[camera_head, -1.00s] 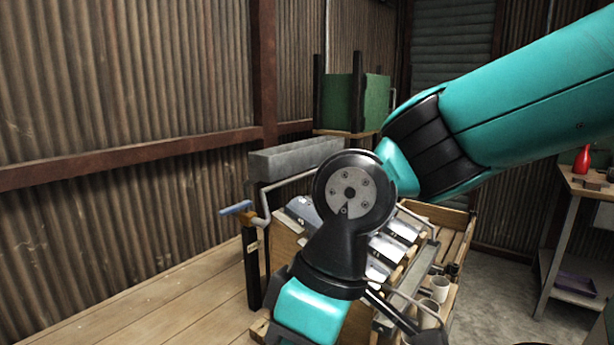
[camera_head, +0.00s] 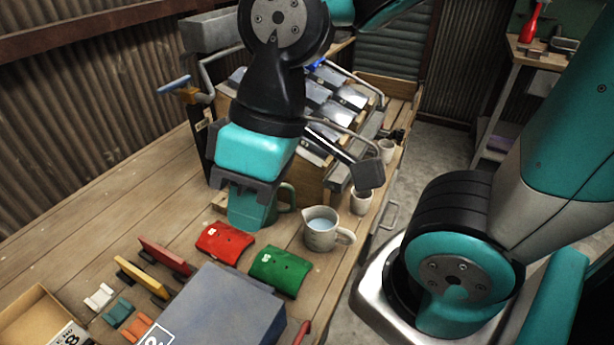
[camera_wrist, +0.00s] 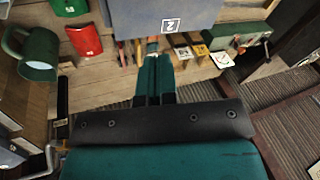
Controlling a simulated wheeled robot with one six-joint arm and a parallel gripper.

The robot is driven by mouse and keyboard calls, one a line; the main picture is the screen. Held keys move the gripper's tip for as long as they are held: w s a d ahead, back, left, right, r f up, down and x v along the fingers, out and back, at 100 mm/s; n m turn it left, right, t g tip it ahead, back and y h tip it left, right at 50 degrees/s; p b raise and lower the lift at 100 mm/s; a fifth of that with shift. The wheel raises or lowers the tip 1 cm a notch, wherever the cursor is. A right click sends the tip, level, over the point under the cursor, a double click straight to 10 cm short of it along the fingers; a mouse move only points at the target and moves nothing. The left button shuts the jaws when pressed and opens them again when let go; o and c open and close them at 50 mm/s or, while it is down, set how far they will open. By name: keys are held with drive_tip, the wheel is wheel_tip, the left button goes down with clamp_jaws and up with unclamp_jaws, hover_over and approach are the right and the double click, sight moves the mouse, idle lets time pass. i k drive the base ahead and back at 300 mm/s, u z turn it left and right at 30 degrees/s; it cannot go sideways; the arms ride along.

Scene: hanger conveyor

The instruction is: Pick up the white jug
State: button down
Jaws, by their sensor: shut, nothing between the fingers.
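The white jug (camera_head: 322,232) stands upright on the wooden bench in the head view, its handle to the right. A bluish surface shows inside it. It does not show in the wrist view. My gripper shows in the wrist view (camera_wrist: 153,62) with its teal fingers together and nothing between them. In the head view my wrist hangs over the bench, to the left of the white jug and apart from it. The fingertips cannot be made out clearly there.
A green mug (camera_wrist: 38,54) stands beside my wrist. A red piece (camera_head: 225,243) and a green piece (camera_head: 280,270) lie before the jug, near a grey box (camera_head: 222,312). Small cups (camera_head: 361,202) stand behind it. A metal rack (camera_head: 325,105) is farther back.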

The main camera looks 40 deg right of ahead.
sight(321, 229)
drive_tip(key=k, duration=1.15)
drive_tip(key=z, duration=1.05)
drive_tip(key=i, duration=1.25)
drive_tip(key=u, duration=0.55)
